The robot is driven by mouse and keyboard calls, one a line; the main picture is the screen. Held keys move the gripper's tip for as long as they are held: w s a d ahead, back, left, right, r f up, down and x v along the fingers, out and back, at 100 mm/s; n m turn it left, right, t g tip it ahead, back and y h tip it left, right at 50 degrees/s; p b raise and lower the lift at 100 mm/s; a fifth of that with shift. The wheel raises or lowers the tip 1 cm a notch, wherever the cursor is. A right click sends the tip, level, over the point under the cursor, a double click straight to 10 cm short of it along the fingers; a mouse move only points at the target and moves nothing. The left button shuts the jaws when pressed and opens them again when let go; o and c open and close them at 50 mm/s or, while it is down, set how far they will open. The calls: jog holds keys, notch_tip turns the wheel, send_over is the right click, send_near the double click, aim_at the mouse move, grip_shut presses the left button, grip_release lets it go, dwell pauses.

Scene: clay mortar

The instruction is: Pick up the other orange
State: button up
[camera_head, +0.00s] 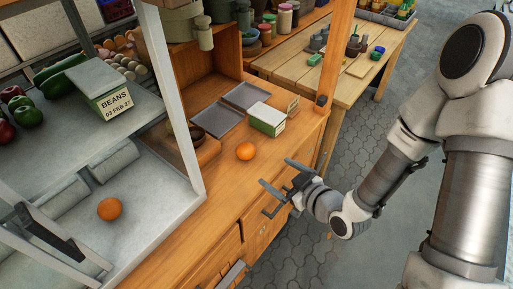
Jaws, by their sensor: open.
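One orange (245,151) rests on the wooden counter (205,211), left of my gripper. Another orange (109,209) lies on the lower grey shelf (150,225) of the rack at the left. My gripper (274,174) is open and empty, with its fingers pointing left. It is near the counter's front edge, to the right of and a little lower in the picture than the counter orange, apart from it. Nothing hides either orange.
A green and white box (267,119) and grey trays (215,120) stand behind the counter orange. A white rack post (172,95) rises between the two oranges. The upper shelf holds a beans box (105,92). A wooden post (334,55) stands at the counter's right end.

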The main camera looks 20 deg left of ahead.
aim_at(251, 154)
jog(key=w+a+f+b, duration=0.1)
jog(key=b, duration=0.4)
jog(key=b, duration=0.2)
jog(key=a+b, duration=0.1)
jog(key=b, duration=0.2)
jog(key=shift+w+f, duration=0.1)
jog(key=shift+f, duration=0.15)
jog(key=b+x, duration=0.1)
jog(key=x, duration=0.8)
jog(key=shift+w+a+r, duration=0.1)
jog(key=shift+w+a, duration=0.05)
jog(key=shift+a, duration=0.1)
jog(key=shift+b+x, duration=0.45)
jog(key=shift+x, duration=2.2)
jog(key=shift+w+d, duration=0.15)
jog(key=shift+w, duration=0.05)
jog(key=c, duration=1.4)
